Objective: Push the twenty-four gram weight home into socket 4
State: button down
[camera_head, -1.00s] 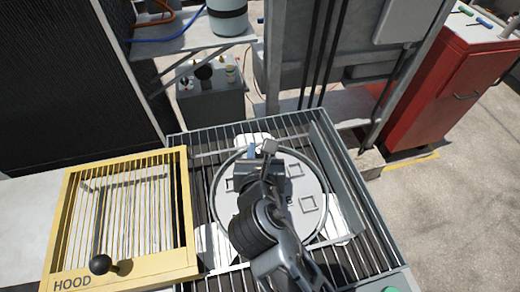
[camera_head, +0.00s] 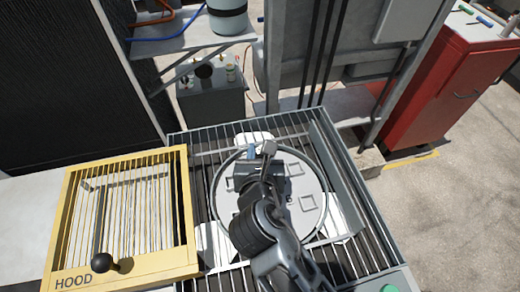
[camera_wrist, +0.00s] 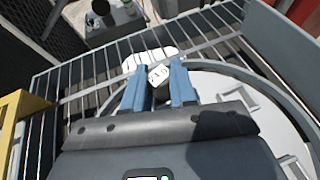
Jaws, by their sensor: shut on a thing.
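My gripper (camera_wrist: 159,80) is shut on a small pale block, the weight (camera_wrist: 159,74), held between two blue fingers in the wrist view. Dark marks show on its top, too small to read. The gripper (camera_head: 259,151) is over the far edge of a round grey plate (camera_head: 316,184) in the head view. The plate has raised square sockets, two of them plain at the right in the wrist view (camera_wrist: 238,101). I cannot tell whether the weight touches a socket.
The plate sits in a slatted metal frame (camera_head: 345,170) with raised side walls. A yellow grille marked HOOD (camera_head: 165,268), with a black-knobbed lever (camera_head: 103,262), stands at the left. White patches lie around the plate. A red cabinet (camera_head: 430,95) stands at the right.

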jog(key=c, duration=0.8)
grip_release()
jog(key=v, duration=0.7)
jog(key=shift+s+r, duration=0.1)
jog(key=shift+s, duration=0.2)
jog(key=shift+s+d, duration=0.1)
jog(key=shift+s, duration=0.05)
